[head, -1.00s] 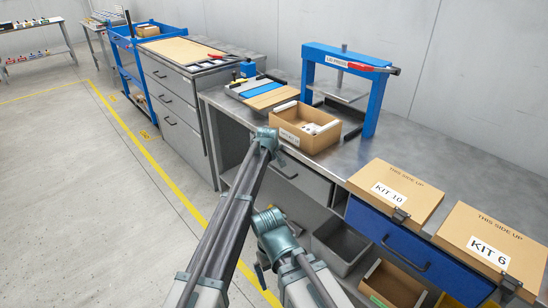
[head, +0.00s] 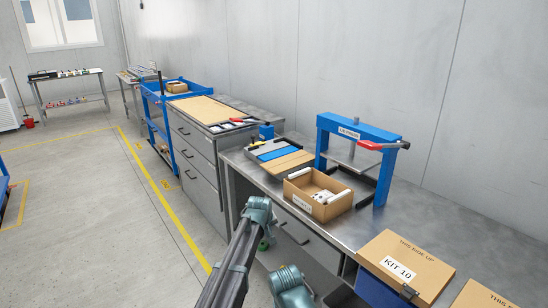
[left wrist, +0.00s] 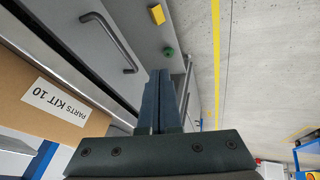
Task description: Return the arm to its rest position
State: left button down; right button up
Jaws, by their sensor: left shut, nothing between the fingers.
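My left arm (head: 238,255) rises from the bottom of the head view, bent at a teal joint, in front of the bench's drawers. Its gripper cannot be made out clearly there. In the left wrist view my left gripper (left wrist: 160,78) is shut, its two dark fingers together with nothing between them. It points along a grey drawer front with a bar handle (left wrist: 108,42), apart from it as far as I can tell. My right gripper is in neither view.
An open cardboard box (head: 318,196) with white parts stands on the bench near a blue press (head: 378,175). A box labelled PARTS KIT 10 (left wrist: 40,88) is left of the gripper. A KIT 10 carton (head: 405,262) lies at right. The floor (head: 90,220) at left is clear.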

pick_arm(q)
jog(key=s+a+f+m+g, duration=0.1)
jog(key=s+a+m+g, duration=0.1)
jog(key=s+a, duration=0.65)
jog(key=s+a+f+m+g+y, duration=0.1)
jog(key=s+a, duration=0.2)
jog(key=s, duration=1)
jog(key=s+a+f+m+g, duration=0.15)
jog(key=s+a, duration=0.35)
jog(key=s, duration=0.5)
jog(key=s+d+r+m+p, duration=0.2)
jog(key=s+d+r+p, duration=0.1)
jog(key=d+r+p, duration=0.2)
jog(key=s+d+r+m+g+y+p, duration=0.1)
jog(key=s+d+r+m+p, duration=0.1)
jog(key=d+r+p, duration=0.3)
notch_tip(320, 180, up, 3)
jog(key=shift+s+d+f+p, duration=0.2)
jog(key=shift+s+d+p, duration=0.1)
jog(key=shift+s+p, duration=0.6)
